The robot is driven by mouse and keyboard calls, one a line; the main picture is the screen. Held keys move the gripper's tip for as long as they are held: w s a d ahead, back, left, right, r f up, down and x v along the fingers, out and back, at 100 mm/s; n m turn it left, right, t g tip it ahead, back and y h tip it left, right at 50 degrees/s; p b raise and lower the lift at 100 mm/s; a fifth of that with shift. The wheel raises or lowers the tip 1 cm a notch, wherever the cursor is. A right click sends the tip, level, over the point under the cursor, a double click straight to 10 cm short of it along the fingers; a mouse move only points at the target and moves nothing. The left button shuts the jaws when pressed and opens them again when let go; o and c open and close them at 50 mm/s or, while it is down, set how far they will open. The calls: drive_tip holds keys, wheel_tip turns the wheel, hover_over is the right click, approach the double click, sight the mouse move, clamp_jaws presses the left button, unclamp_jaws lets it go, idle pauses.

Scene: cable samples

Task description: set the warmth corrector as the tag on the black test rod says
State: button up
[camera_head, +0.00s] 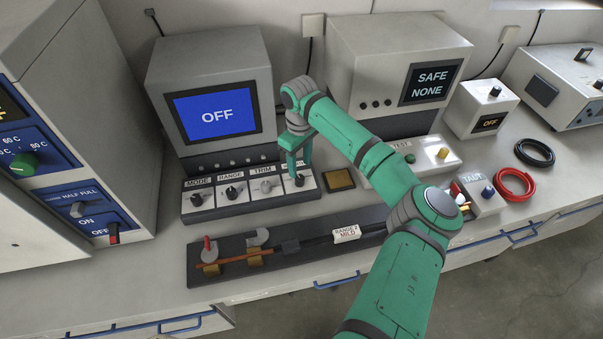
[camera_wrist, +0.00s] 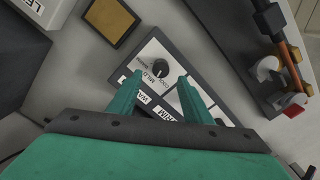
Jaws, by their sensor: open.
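The control strip (camera_head: 245,208) holds knobs labelled MODE, RANGE, TRIM and, at the right end, a knob (camera_head: 299,180) whose label is partly hidden by my gripper. My gripper (camera_head: 294,168) is open and points down at this last knob. In the wrist view the knob (camera_wrist: 160,68) is dark and round, just beyond and between the open fingers (camera_wrist: 157,82). A word by it looks like MILD; its setting is too small to tell. The black test rod (camera_head: 318,241) lies on a dark base and bears a white tag (camera_head: 347,233) reading RANGE 2 MILD.
A blue screen (camera_head: 217,114) above the strip reads OFF. Another screen (camera_head: 431,83) reads SAFE NONE. A tan pad (camera_head: 340,179) lies right of the strip. The dark base (camera_head: 215,273) lies in front, with clamps. Red (camera_head: 514,183) and black cable coils sit right.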

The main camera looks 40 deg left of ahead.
sight(299, 177)
wheel_tip(299, 177, down, 4)
drive_tip(key=shift+f, duration=0.9)
drive_tip(key=shift+s, duration=0.15)
drive_tip(key=c, duration=1.1)
drive_tip(key=shift+o, duration=0.2)
drive_tip(key=shift+a+m, duration=0.1)
drive_tip(key=shift+m, duration=1.4)
drive_tip(key=shift+r, duration=0.1)
